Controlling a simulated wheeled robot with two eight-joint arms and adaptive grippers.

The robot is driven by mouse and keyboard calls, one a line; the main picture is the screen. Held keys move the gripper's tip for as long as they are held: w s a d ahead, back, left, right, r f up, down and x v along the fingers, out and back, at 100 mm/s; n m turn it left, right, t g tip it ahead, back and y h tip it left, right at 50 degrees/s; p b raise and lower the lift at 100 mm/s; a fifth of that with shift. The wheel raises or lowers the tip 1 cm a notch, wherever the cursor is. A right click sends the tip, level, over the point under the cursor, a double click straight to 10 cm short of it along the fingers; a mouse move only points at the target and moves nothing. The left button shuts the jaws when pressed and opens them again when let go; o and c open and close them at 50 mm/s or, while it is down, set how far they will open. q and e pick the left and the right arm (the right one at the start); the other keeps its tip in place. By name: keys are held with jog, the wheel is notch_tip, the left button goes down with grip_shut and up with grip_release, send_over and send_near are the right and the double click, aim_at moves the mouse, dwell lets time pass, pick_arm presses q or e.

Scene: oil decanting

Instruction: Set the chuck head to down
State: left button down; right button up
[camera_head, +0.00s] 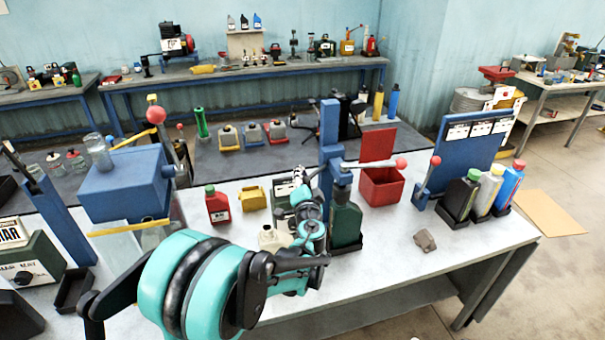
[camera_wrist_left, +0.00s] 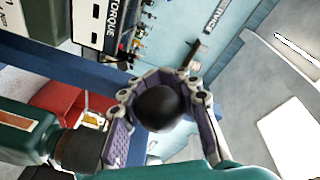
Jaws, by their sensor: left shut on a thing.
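A blue capping stand (camera_head: 329,130) rises from the workbench, with a side lever ending in a red knob (camera_head: 402,163). A dark green bottle (camera_head: 346,224) stands under its head. The bottle's dark cap (camera_wrist_left: 80,150) is beside the fingers there. My right gripper is not in view.
A red bin (camera_head: 382,186) stands behind the stand. A red bottle (camera_head: 217,206), a yellow can (camera_head: 253,198) and a cream jug (camera_head: 272,238) are to the left. Several bottles stand in a rack by the blue board (camera_head: 462,150). A grey lump (camera_head: 425,240) lies on open bench.

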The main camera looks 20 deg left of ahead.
pick_arm(q)
jog(key=shift+r, duration=0.1)
jog(key=c, duration=1.1)
grip_release()
jog(key=v, duration=1.2)
